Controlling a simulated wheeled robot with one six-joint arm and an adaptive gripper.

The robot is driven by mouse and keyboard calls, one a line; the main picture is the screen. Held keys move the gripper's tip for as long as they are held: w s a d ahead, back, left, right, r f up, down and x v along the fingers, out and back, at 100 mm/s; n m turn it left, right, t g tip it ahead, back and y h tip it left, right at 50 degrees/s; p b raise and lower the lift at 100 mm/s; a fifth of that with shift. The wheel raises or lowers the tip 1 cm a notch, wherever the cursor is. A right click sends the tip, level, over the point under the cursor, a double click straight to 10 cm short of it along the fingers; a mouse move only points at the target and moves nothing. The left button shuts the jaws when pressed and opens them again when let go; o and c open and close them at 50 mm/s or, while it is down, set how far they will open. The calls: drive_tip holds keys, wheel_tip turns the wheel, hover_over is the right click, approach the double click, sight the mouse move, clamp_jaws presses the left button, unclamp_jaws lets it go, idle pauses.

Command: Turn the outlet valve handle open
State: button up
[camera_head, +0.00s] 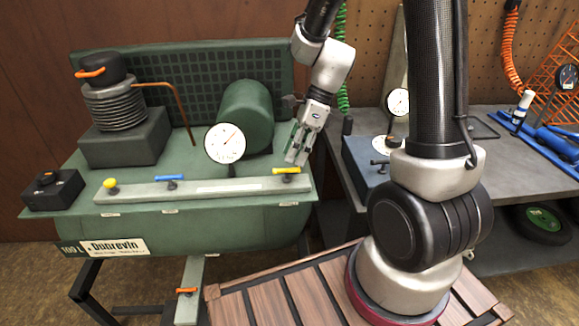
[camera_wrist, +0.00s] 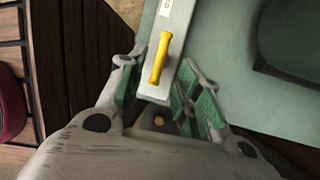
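A yellow bar handle (camera_head: 286,170) lies along the right end of the pale manifold bar (camera_head: 230,187) on the green compressor. It also shows in the wrist view (camera_wrist: 159,58), between and just beyond my fingertips. A blue handle (camera_head: 169,177) sits further left on the same bar, and an orange handle (camera_head: 187,291) sits low beneath the tank. No label readable here tells which is the outlet. My gripper (camera_head: 296,161) points down close above the yellow handle. In the wrist view its fingers (camera_wrist: 161,60) are open, one either side of the handle, with nothing held.
A round gauge (camera_head: 225,143) stands behind the bar, left of my gripper. The green motor cylinder (camera_head: 246,115) is behind it. A yellow knob (camera_head: 110,183) marks the bar's left end. A grey workbench (camera_head: 345,180) stands to the right.

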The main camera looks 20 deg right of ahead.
sight(287, 173)
drive_tip(key=x, duration=0.5)
clamp_jaws()
